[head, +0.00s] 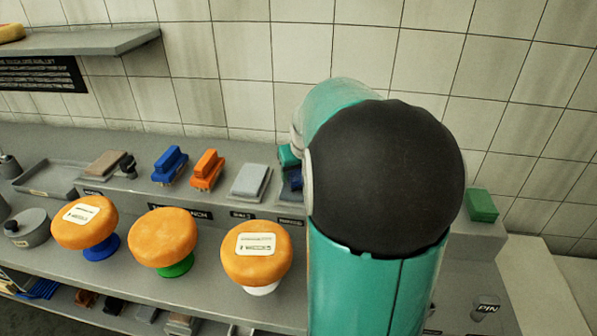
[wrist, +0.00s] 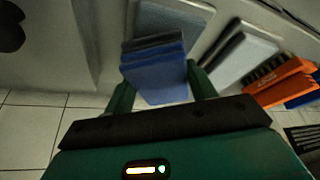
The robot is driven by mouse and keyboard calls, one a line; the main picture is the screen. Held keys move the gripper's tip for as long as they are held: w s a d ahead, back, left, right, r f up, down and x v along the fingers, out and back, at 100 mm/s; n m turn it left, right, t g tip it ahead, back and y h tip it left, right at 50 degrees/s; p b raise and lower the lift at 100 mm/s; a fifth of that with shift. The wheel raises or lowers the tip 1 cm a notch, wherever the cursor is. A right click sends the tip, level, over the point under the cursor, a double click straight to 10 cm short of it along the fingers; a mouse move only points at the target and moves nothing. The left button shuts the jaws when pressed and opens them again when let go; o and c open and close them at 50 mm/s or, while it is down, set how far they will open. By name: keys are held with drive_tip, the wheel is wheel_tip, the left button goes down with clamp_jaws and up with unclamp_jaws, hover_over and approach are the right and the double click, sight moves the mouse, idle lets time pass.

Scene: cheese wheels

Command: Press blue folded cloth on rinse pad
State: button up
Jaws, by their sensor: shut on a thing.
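My gripper (wrist: 160,82) is shut on the blue folded cloth (wrist: 158,76), with a green finger on each side of it in the wrist view. The cloth shows stacked dark and brighter blue layers. A pale blue-grey pad (wrist: 172,24) lies just beyond the cloth and is partly covered by it; I cannot tell whether they touch. I cannot read which pad is labelled rinse. In the head view my arm hides most of the gripper, and only a sliver of the cloth (head: 291,181) shows beside it.
A light grey pad (head: 250,181) lies to the left on the ledge, beside an orange brush (head: 207,170) and a blue brush (head: 170,165). Several orange cheese wheels (head: 256,252) on stands line the front. A green block (head: 481,205) sits at right. The tiled wall (head: 230,60) is behind.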

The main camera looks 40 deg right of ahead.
drive_tip(key=shift+f, duration=0.65)
idle(1.3)
drive_tip(key=shift+r, duration=3.6)
